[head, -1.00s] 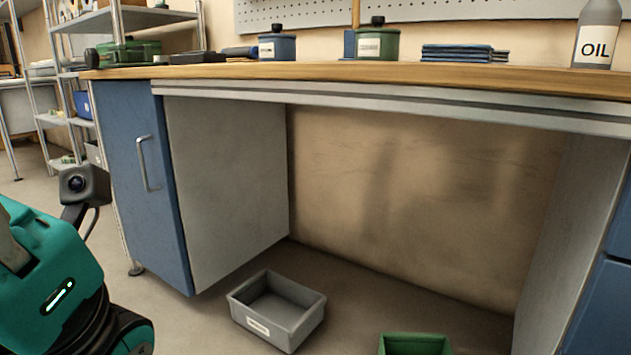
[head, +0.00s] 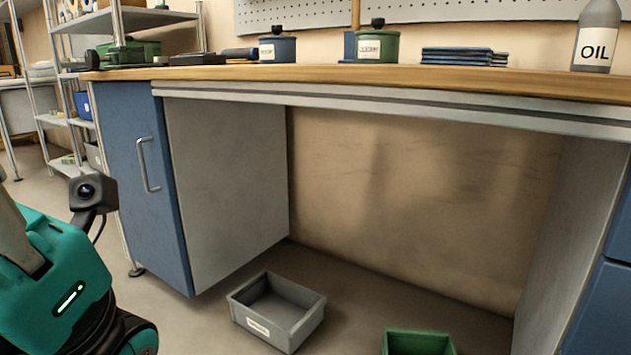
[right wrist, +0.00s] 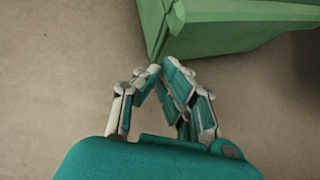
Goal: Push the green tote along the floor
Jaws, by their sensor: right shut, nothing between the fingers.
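The green tote (head: 418,333) stands on the floor at the bottom edge of the head view, where its lower part is cut off. In the right wrist view one corner and the wall of the green tote (right wrist: 225,35) fill the top right. My right gripper (right wrist: 163,68) is shut and empty. Its fingertips are at the tote's near corner and seem to touch it, though the exact contact is hard to make out. My left arm shows at the left of the head view, but its gripper is out of the picture.
A grey tote (head: 270,329) stands on the floor left of the green one. Behind them is the open bay under the workbench (head: 380,88), between a blue cabinet (head: 165,215) and the right-hand side panel (head: 565,220). Bare floor lies between the green tote and the back wall.

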